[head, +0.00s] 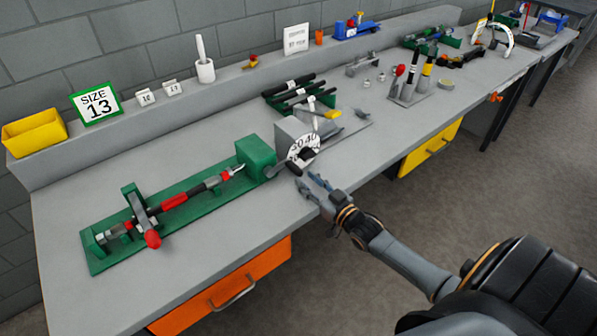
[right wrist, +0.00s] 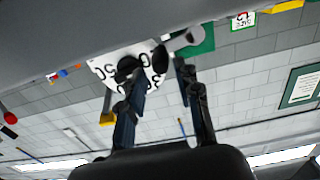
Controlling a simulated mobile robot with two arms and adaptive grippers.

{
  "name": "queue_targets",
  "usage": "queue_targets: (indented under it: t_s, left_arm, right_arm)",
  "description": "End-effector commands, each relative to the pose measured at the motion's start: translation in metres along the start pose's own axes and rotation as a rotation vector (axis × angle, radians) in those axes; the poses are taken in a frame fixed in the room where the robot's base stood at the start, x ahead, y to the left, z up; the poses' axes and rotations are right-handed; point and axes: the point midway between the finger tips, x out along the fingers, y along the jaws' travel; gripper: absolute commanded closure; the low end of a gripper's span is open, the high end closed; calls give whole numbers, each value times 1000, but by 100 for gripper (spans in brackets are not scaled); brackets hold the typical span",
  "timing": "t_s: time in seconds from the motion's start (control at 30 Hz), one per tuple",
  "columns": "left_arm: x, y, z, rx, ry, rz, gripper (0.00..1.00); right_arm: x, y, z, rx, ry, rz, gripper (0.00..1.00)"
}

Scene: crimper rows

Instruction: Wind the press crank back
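The press (head: 290,132) is a grey block near the front edge of the bench. On it is a white dial (head: 303,148) with black numbers, which shows upside down in the right wrist view (right wrist: 108,70). A crank with a dark handle (head: 293,168) sticks out in front of the dial; its dark knob (right wrist: 160,58) shows near the fingertips in the right wrist view. My right gripper (head: 311,184) is open beside the handle, its fingers apart. I cannot tell whether they touch it. My left gripper is not in view.
A green crimping fixture (head: 105,258) with red-handled parts lies to the left. Black-handled tools (head: 290,92) lie behind the press. A tool stand (head: 408,97) is to the right. Drawers, orange (head: 225,290) and yellow (head: 430,148), sit under the bench edge. Floor in front is clear.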

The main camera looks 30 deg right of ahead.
Motion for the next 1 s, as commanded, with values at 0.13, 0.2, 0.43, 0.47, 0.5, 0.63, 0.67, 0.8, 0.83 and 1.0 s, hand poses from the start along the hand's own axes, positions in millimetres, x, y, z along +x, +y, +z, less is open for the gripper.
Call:
queue_targets:
  t_s: [0.13, 0.2, 0.43, 0.47, 0.5, 0.63, 0.67, 0.8, 0.83, 1.0]
  left_arm:
    - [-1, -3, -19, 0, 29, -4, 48]
    - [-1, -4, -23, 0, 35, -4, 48]
    - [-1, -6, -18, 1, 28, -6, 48]
    - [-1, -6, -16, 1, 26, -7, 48]
    - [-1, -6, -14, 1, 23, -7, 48]
    - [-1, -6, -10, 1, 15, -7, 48]
    - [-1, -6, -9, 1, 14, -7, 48]
    - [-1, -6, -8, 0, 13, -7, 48]
    - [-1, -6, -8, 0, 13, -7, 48]
    - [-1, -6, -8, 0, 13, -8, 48]
  right_arm:
    - [26, 0, -1, 0, 1, 0, 67]
    - [34, 0, 0, 1, 0, 1, 67]
    - [47, 0, 1, 1, -1, 0, 67]
    - [47, 0, 1, 1, -2, 0, 67]
    - [48, 0, 1, 1, -2, 0, 67]
    - [48, 0, 1, 1, -2, 0, 67]
    - [48, 0, 1, 1, -2, 0, 67]
    - [47, 0, 1, 1, -2, 0, 89]
    - [47, 0, 1, 1, -2, 0, 95]
    - [47, 0, 1, 0, -2, 0, 100]
